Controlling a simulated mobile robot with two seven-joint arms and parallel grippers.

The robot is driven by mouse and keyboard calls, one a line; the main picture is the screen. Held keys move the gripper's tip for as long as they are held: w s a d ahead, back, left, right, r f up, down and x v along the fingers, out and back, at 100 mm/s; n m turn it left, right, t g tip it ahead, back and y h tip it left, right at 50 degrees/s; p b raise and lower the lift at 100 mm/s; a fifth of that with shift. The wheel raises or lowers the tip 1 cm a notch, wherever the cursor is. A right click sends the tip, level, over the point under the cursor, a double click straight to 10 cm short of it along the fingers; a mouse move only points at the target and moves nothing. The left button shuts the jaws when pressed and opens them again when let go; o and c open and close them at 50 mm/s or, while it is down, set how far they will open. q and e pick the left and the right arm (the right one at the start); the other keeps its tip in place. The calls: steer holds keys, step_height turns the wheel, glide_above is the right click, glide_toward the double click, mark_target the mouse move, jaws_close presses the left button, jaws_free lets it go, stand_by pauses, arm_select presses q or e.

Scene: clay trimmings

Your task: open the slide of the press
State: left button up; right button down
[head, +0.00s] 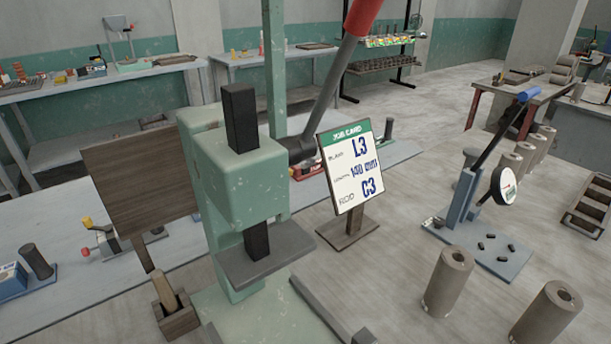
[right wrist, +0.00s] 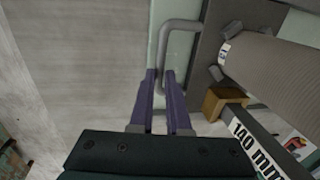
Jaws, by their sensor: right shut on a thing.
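The green press (head: 240,185) stands on the bench in the head view, with a black square ram, a grey plate under it and a lever with a red grip (head: 362,15). In the right wrist view, my right gripper (right wrist: 160,78) has its two purple fingers on either side of a bent grey handle (right wrist: 163,55) and is shut on it. The handle joins a dark grey slide plate (right wrist: 207,65) at the right. A clay cylinder (right wrist: 275,75) lies beside or on that plate; I cannot tell which. Neither gripper shows in the head view.
A bar marked 140 mm (right wrist: 255,145) and a wooden block (right wrist: 222,100) are close right of my right gripper. The job card (head: 348,170) stands right of the press. Clay cylinders (head: 448,283) and a blue lever tool (head: 465,200) stand farther right.

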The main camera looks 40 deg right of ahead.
steer(key=shift+s, duration=0.1)
steer(key=c, duration=0.9)
jaws_free()
steer(key=r+p, duration=0.1)
steer(key=r, duration=0.2)
steer(key=s+r+p, duration=0.1)
steer(key=r+p, duration=0.1)
steer(key=r, duration=0.1)
steer(key=r+p, duration=0.1)
steer(key=r, duration=0.2)
steer(key=shift+s+r, duration=0.35)
steer(key=shift+s, duration=0.05)
